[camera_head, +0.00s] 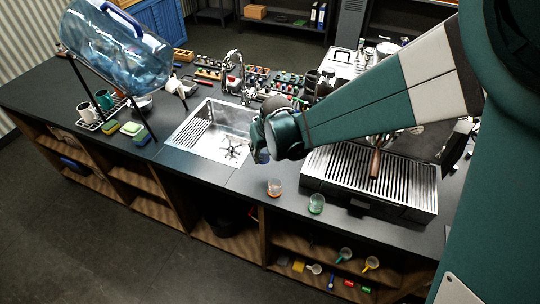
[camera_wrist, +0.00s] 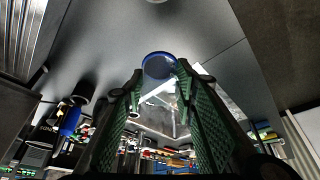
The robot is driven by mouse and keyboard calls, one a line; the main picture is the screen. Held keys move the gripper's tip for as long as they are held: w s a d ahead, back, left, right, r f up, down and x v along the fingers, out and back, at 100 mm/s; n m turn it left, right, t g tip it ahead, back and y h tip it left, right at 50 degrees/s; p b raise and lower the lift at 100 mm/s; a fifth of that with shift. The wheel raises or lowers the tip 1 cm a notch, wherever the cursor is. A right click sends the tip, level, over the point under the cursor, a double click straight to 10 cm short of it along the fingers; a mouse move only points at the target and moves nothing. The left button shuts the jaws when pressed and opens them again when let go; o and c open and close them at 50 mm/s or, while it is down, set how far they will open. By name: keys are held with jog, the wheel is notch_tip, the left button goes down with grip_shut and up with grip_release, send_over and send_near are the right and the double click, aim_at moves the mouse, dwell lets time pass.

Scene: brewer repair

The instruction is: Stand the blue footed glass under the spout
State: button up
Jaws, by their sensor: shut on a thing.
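My gripper (camera_wrist: 158,80) is shut on the blue footed glass (camera_wrist: 158,64). The wrist view shows its round blue foot at the fingertips, with the clear body partly hidden between the green-padded fingers. In the head view my gripper (camera_head: 264,148) is over the counter, just right of the sink, and the glass is mostly hidden by my wrist. Two other small glasses stand on the counter: one with an orange-red base (camera_head: 274,188) and one green (camera_head: 316,204). I cannot tell which spout is meant; the brewer's outlets are hidden behind my arm.
The brewer's slatted drip tray (camera_head: 335,170) is at the right, with a wooden-handled tool (camera_head: 375,162) over it. The sink (camera_head: 215,130) has a curved tap (camera_head: 236,70). A large blue bottle (camera_head: 115,45) leans on a stand at the left.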

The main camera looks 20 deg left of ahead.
aim_at(263, 159)
jog(key=shift+f, duration=2)
jog(key=shift+f, duration=2.05)
jog(key=shift+f, duration=0.2)
jog(key=o, duration=1)
jog(key=shift+r, duration=0.25)
jog(key=shift+v, duration=5.95)
